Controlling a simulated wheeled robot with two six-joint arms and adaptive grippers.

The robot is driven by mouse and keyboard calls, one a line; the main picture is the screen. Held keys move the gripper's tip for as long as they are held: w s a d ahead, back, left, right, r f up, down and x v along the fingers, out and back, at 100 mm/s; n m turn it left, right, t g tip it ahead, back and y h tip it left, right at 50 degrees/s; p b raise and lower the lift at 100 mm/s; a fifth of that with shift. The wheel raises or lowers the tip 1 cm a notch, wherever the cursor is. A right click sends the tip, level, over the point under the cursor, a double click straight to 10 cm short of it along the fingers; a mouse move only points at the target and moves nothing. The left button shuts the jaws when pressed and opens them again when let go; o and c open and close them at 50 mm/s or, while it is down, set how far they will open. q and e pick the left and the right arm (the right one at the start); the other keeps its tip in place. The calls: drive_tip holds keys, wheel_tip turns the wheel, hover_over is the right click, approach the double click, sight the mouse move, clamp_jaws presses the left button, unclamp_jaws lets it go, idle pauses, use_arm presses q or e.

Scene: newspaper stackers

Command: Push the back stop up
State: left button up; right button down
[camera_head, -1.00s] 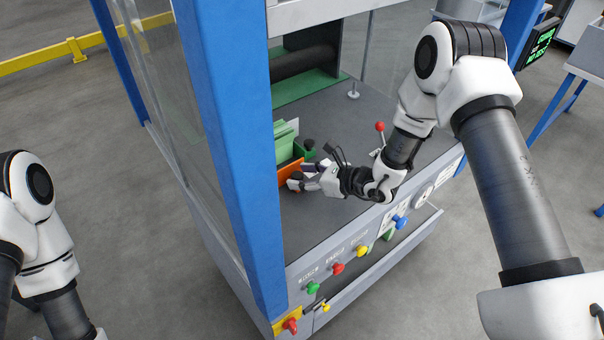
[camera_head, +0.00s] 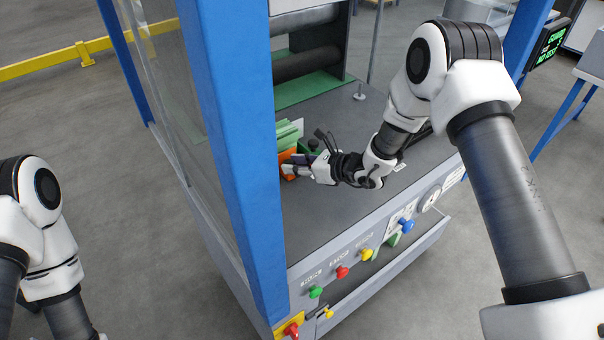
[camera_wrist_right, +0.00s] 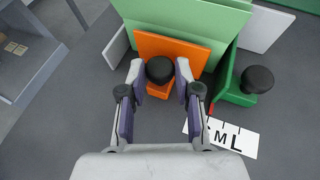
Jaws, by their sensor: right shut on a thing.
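The back stop is an orange plate with a foot (camera_wrist_right: 172,45) and a black knob (camera_wrist_right: 160,69) in the right wrist view. My right gripper (camera_wrist_right: 160,73) is shut on the knob, one finger on each side. In the head view, the orange back stop (camera_head: 286,160) is partly covered by my right gripper (camera_head: 291,169) and the blue post. It stands upright, close against a stack of light green sheets (camera_wrist_right: 190,18); I cannot tell whether they touch. My left gripper is out of view; only part of the left arm shows at the left edge.
A green side guide (camera_wrist_right: 232,80) with a black knob (camera_wrist_right: 257,79) stands right of the back stop. A white scale label with letters (camera_wrist_right: 230,138) lies on the grey deck (camera_head: 330,215). A blue post (camera_head: 232,150) rises left of the gripper. Coloured buttons line the front panel.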

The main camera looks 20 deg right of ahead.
drive_tip(key=shift+s, duration=0.2)
drive_tip(key=c, duration=0.8)
unclamp_jaws()
drive_tip(key=shift+c, duration=0.2)
drive_tip(key=v, duration=1.1)
drive_tip(key=shift+s+d+r, duration=0.2)
drive_tip(key=shift+d+r, duration=0.05)
